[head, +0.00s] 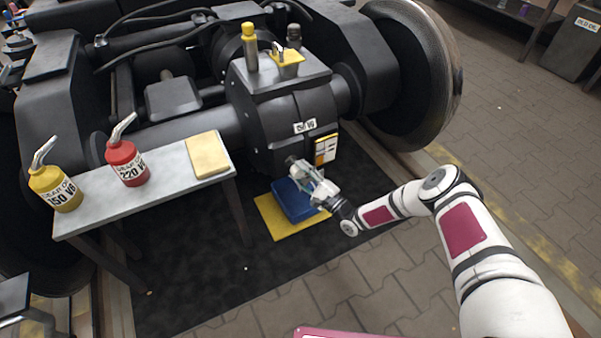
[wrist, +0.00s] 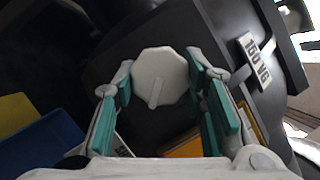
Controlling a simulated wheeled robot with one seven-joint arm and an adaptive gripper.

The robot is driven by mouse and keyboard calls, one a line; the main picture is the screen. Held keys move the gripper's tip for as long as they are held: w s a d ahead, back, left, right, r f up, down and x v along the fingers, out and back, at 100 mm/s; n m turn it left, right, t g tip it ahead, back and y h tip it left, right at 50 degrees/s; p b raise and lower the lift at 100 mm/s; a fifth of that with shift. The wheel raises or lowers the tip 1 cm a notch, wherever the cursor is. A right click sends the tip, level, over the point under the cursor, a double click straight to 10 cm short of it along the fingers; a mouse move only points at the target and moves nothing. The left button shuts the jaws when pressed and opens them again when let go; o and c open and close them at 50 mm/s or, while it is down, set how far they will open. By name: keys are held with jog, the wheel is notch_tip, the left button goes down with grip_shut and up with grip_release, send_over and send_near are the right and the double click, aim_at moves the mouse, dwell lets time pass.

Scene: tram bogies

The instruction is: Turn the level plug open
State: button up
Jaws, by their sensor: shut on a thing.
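The level plug (wrist: 158,78) is a pale, many-sided disc with a short raised bar, on the dark face of the gearbox (head: 265,122). In the wrist view my gripper (wrist: 162,88) has its two teal-padded fingers on either side of the plug, shut on it. In the head view my gripper (head: 303,174) is at the lower front of the gearbox, and the plug is hard to make out behind the fingers.
A blue tray (head: 287,207) on a yellow mat (head: 268,222) lies below my gripper. A bench (head: 90,208) at left holds a yellow bottle (head: 57,190), a red bottle (head: 127,164) and a yellow cloth (head: 207,155). A large wheel (head: 420,75) stands at right.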

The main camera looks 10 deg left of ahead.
jog(key=shift+f+m+t, duration=0.1)
jog(key=shift+m+t, duration=0.6)
jog(key=shift+m, duration=1.1)
jog(key=o, duration=1.2)
jog(key=v, duration=1.2)
